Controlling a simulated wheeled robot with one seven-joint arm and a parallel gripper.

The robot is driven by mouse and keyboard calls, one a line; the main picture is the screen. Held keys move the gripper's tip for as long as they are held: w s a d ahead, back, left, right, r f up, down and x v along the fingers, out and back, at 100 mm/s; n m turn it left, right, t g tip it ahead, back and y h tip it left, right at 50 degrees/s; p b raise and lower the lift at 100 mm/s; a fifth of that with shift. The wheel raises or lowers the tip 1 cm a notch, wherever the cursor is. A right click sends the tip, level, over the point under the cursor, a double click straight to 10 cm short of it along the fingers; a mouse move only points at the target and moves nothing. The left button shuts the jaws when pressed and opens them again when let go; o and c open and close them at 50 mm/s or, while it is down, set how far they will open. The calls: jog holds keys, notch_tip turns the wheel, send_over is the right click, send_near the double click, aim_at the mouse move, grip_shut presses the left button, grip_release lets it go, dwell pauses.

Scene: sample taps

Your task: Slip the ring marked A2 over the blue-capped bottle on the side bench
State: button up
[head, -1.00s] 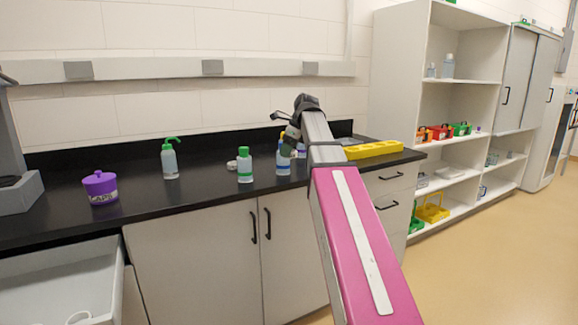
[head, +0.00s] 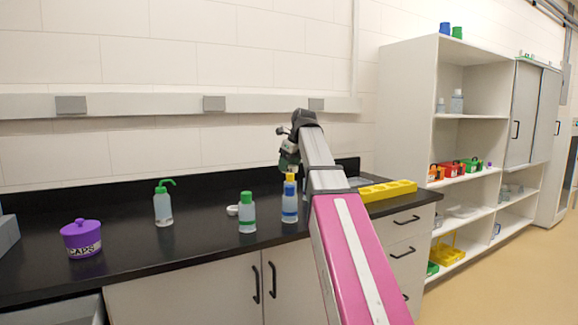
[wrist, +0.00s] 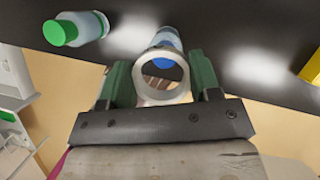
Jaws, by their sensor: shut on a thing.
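The blue-capped bottle (head: 289,211) stands upright on the black bench, with a blue band on its body. Its blue cap (wrist: 162,62) shows through the upper part of the ring in the wrist view. My gripper (head: 289,165) is shut on a pale grey ring (wrist: 141,90), held between its green fingers (wrist: 160,82). A yellow piece shows just above the bottle in the head view; I cannot tell if it belongs to the ring. The ring overlaps the cap off-centre in the wrist view. It appears above the cap, not around it. No A2 mark is legible.
A green-capped bottle (head: 247,213) stands close left of the blue-capped one. A green-topped wash bottle (head: 163,205) and a purple CAPS pot (head: 82,239) stand further left. A yellow rack (head: 388,191) lies to the right. The bench front edge is near.

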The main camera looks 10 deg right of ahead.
aim_at(287, 186)
jog(key=shift+f, duration=3.35)
jog(key=o, duration=1.1)
jog(key=shift+c, duration=0.2)
jog(key=shift+r, duration=0.2)
jog(key=shift+v, duration=2.85)
